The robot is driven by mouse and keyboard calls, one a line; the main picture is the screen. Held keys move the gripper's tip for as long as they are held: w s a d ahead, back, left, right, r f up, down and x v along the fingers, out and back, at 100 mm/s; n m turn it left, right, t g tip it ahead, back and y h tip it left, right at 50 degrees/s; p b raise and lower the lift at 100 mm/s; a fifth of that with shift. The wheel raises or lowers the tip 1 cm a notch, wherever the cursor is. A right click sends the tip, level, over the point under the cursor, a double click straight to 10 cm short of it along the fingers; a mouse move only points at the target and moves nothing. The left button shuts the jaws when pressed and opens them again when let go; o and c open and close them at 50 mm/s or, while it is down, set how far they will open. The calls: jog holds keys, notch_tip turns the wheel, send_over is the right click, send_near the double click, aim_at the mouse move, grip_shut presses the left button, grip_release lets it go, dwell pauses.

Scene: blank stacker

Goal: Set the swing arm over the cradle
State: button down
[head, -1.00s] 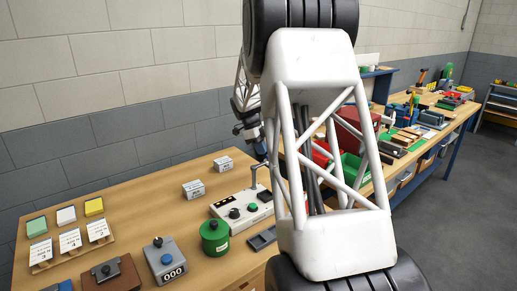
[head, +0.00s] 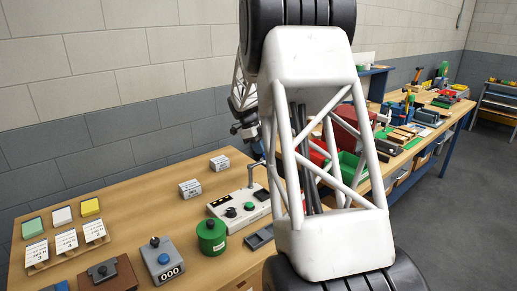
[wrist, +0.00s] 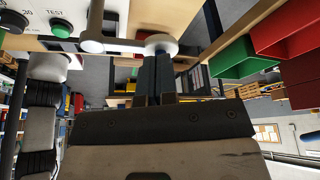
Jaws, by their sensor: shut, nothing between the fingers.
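The swing arm (head: 250,173) is a thin grey bent bar standing at the back of a white control box (head: 238,209). In the wrist view, the swing arm (wrist: 120,46) runs from a round joint to a pale round disc (wrist: 161,42). My gripper (wrist: 157,56) is shut and empty, with its dark fingertips close to the disc; I cannot tell whether they touch. In the head view, my gripper is small and partly hidden by my own arm. I cannot clearly pick out the cradle; the right end of the box is partly hidden.
A green canister (head: 211,236), a grey counter block (head: 163,260) and a dark tray (head: 259,237) stand near the box. Two small labelled blocks (head: 190,189) sit behind it. Red and green bins (wrist: 285,33) are at the right in the wrist view.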

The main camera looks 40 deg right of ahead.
jog(key=shift+s+d, duration=0.2)
jog(key=shift+s, duration=0.45)
jog(key=shift+s+m+y, duration=0.3)
jog(key=shift+s+m, duration=0.25)
jog(key=shift+m, duration=0.25)
jog(key=shift+s, duration=0.95)
jog(key=shift+s+a+m+y, duration=0.25)
jog(key=shift+s+a+m, duration=0.5)
jog(key=shift+s+a, duration=0.35)
jog(key=shift+s+a+m+y, duration=0.25)
jog(key=shift+s+a+m, duration=0.55)
jog(key=shift+s, duration=0.35)
